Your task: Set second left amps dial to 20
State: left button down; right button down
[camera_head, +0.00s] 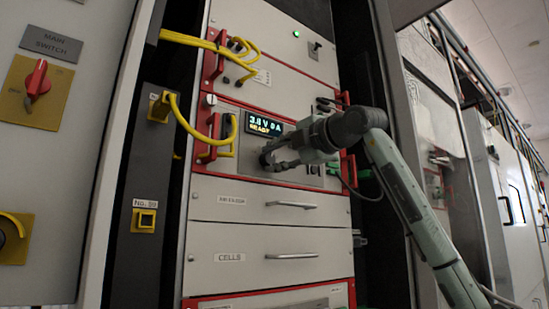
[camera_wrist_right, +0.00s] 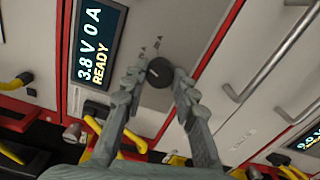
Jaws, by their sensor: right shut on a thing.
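The black round dial (camera_wrist_right: 159,72) shows in the right wrist view on the pale panel, between my right gripper's fingertips (camera_wrist_right: 158,80). A light pointer line is on its face; small scale marks sit around it, too small to read. The gripper is shut on the dial from two sides. In the head view my right gripper (camera_head: 272,155) reaches the panel just below the lit display (camera_head: 264,125) and hides the dial. The display also shows in the right wrist view (camera_wrist_right: 98,48) and reads 3.8 V 0 A READY. My left gripper is not in view.
Yellow cables (camera_head: 189,122) and red handles (camera_head: 213,140) stand out left of the display. Closed drawers with bar handles (camera_head: 291,205) lie below. A red main switch (camera_head: 37,82) is at the far left. Another lit display (camera_wrist_right: 307,140) shows at the wrist view's right edge.

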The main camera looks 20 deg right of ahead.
jog(key=shift+d, duration=0.1)
jog(key=c, duration=1.2)
grip_release()
jog(key=v, duration=1.2)
jog(key=shift+r, duration=0.1)
